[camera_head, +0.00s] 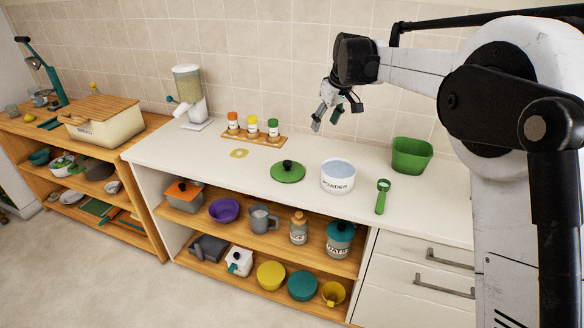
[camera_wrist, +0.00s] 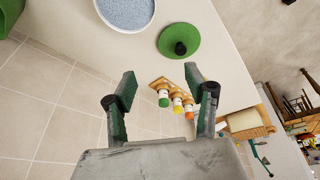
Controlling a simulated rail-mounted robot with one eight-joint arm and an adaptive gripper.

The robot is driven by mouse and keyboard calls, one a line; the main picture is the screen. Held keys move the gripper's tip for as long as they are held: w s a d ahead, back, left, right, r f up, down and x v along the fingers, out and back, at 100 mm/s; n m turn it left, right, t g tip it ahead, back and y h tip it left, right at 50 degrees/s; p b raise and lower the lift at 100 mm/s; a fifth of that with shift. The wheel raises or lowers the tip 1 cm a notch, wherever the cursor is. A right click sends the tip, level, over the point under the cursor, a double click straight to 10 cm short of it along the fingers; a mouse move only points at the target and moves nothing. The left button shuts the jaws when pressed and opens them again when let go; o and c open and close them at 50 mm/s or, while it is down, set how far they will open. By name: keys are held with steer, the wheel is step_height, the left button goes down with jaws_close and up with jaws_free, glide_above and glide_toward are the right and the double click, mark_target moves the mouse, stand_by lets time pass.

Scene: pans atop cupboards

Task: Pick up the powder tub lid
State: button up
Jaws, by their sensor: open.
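The powder tub lid (camera_head: 288,173) is a flat green disc with a black knob, lying on the white counter in the head view. It also shows near the top of the wrist view (camera_wrist: 192,38). The white powder tub (camera_head: 337,178) stands to its right, uncovered and filled with pale blue powder; its rim shows at the top of the wrist view (camera_wrist: 104,22). My gripper (camera_head: 327,117) is open and empty, raised above the counter, clear of the lid and tub. Its two fingers (camera_wrist: 160,92) are spread wide in the wrist view.
A green scoop (camera_head: 381,196) and a green bin (camera_head: 411,155) stand right of the tub. Bare counter surrounds the lid.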

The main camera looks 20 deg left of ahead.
steer(key=n+g, duration=0.1)
steer(key=n, duration=0.1)
glide_toward(288, 162)
steer(key=p+x, duration=0.1)
steer(key=x, duration=0.3)
steer(key=shift+s+a+f, duration=0.1)
steer(key=shift+a+f, duration=0.1)
steer(key=shift+p+x, duration=0.65)
steer(key=shift+x, duration=2.45)
steer(key=shift+d, duration=0.15)
jaws_close()
